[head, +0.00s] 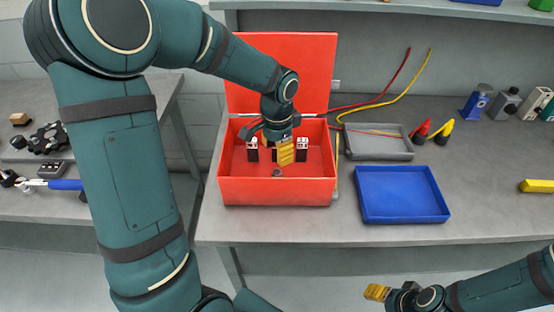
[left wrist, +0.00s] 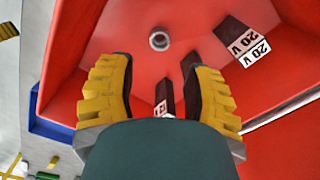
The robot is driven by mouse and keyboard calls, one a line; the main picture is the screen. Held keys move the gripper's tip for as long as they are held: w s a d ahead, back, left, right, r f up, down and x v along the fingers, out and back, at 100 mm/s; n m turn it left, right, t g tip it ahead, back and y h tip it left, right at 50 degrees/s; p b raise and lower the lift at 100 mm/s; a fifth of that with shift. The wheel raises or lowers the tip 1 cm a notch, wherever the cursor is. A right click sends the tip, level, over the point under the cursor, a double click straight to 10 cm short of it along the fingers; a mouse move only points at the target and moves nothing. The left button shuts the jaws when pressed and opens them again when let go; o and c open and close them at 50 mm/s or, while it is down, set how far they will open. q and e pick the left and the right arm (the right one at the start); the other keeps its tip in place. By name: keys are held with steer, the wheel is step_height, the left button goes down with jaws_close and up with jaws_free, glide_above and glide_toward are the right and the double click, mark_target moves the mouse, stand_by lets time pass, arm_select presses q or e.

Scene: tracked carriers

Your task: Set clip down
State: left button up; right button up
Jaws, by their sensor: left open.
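A red clip (head: 421,130) and a yellow clip (head: 442,131) stand on the bench, right of the grey tray; I cannot tell which one is meant. My left gripper (head: 285,155) reaches down into the open red box (head: 277,191). In the left wrist view its yellow fingers (left wrist: 160,85) are apart. A dark block with a white label (left wrist: 165,97) shows between them, and I cannot tell whether it touches either finger. No clip shows in the fingers. My right gripper (head: 377,292) is low at the right, away from the bench; its jaws are too small to judge.
Dark blocks labelled 20 V (left wrist: 235,38) and a grey ring (left wrist: 159,40) are in the box. A grey tray (head: 378,156) and blue tray (head: 402,217) lie to its right. Red and yellow cables (head: 425,68) run behind. The bench right of the blue tray has free room.

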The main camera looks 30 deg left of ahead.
arm_select(q)
steer(key=shift+r, duration=1.7)
